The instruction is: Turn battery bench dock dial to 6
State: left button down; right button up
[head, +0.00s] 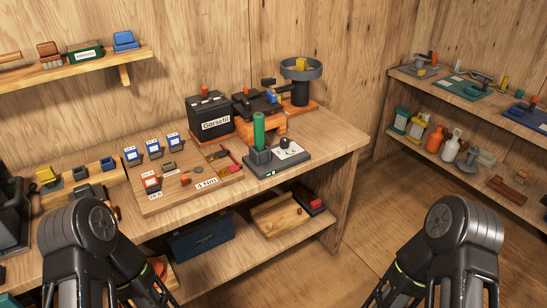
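The battery bench dock (277,161) is a dark grey block near the front right of the bench top. A green battery (259,129) stands upright in its left part. A white panel with small markings lies on its right part, and a small black dial (284,143) sits on it. The number the dial points to is too small to read. A small green light or display shows on the dock's front. Both my arms show low in the head view, left and right, away from the dock. Neither gripper's fingertips are in view.
A wooden board (150,205) with labelled blue and orange blocks lies left of the dock. A black car-type battery (209,116) and an orange stand with a dark tool are behind it. A blue box (202,238) sits on the lower shelf. Bare bench top (335,146) lies right of the dock.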

aim_at(285, 141)
jog(key=i, duration=0.85)
jog(key=z, duration=1)
